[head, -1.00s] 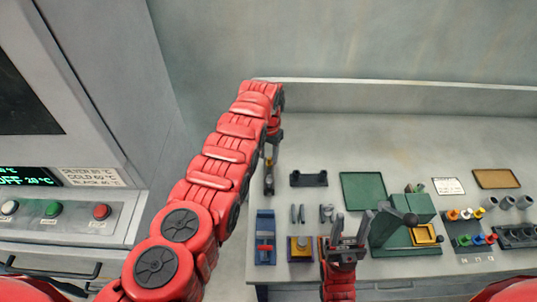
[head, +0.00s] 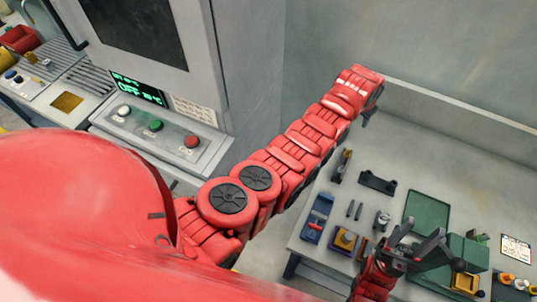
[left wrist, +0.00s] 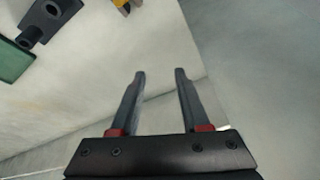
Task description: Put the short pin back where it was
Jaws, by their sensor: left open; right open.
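Two slim dark pins (head: 354,209) lie side by side on the grey table in the head view; they are too small to tell which is the short one. My left gripper (head: 369,117) is beyond them, near the table's back wall. In the left wrist view its two fingers (left wrist: 160,74) are apart with nothing between them. My right gripper (head: 414,240) is open near the table's front, to the right of the pins, with nothing visibly held.
A green mat (head: 427,208) and a green press (head: 466,252) are at right. A control cabinet (head: 160,130) stands left.

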